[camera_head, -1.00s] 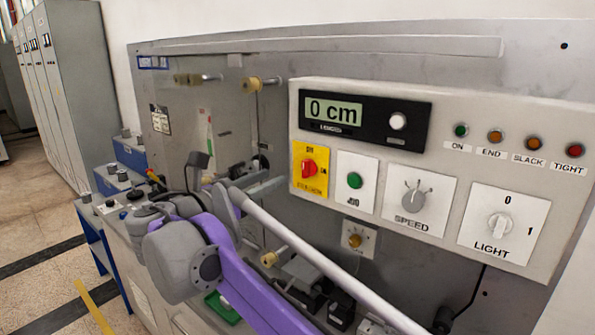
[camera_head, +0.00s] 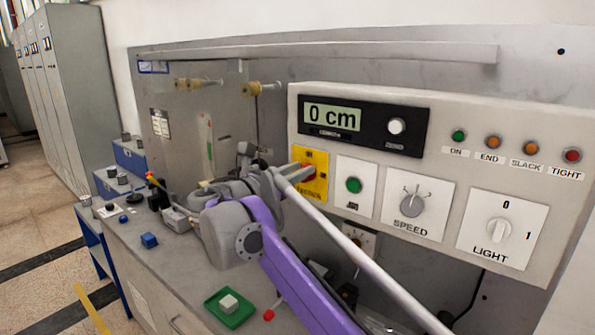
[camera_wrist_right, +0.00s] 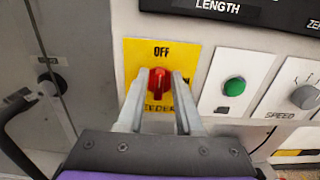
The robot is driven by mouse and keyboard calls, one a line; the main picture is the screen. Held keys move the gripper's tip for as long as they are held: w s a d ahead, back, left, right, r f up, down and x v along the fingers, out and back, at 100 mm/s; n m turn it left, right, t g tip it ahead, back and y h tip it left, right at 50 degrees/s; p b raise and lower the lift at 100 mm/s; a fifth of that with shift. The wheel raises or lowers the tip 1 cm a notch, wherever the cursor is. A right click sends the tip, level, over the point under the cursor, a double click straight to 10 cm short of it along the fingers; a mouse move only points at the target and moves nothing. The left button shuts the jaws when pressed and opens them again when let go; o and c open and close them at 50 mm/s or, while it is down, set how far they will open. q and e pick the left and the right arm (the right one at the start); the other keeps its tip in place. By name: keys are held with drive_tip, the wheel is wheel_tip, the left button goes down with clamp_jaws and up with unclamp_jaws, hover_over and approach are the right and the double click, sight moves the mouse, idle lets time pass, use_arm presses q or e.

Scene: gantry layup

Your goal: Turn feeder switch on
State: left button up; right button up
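The feeder switch is a red knob on a yellow plate (camera_head: 313,157) at the left end of the control panel. In the right wrist view the red knob (camera_wrist_right: 158,84) stands upright below the word OFF; ON is mostly hidden by a finger. My right gripper (camera_head: 298,171) is at the switch. In the right wrist view its fingers (camera_wrist_right: 160,78) are apart, one on each side of the knob. I cannot tell whether they touch it. My left gripper is not in view.
The green jog button (camera_head: 354,185), speed dial (camera_head: 411,203) and light switch (camera_head: 500,231) sit to the right on the same panel. The display (camera_head: 333,117) reads 0 cm.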

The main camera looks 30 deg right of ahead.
clamp_jaws()
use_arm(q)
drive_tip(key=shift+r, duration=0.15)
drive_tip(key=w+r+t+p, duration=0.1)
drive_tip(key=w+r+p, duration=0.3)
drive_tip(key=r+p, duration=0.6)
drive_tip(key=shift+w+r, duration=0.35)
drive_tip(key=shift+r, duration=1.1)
use_arm(e)
drive_tip(key=shift+s+d+f+m, duration=0.1)
drive_tip(key=shift+s+f+m, duration=0.15)
drive_tip(key=shift+m, duration=2.7)
drive_tip(key=shift+s+d+f+m, duration=0.1)
drive_tip(key=shift+s+f+m, duration=0.15)
drive_tip(key=shift+m, duration=2.75)
drive_tip(key=shift+s+d+f+m, duration=0.1)
drive_tip(key=shift+s+f+m, duration=0.15)
drive_tip(key=shift+m, duration=2.7)
drive_tip(key=shift+f, duration=0.1)
drive_tip(key=shift+o, duration=1.3)
unclamp_jaws()
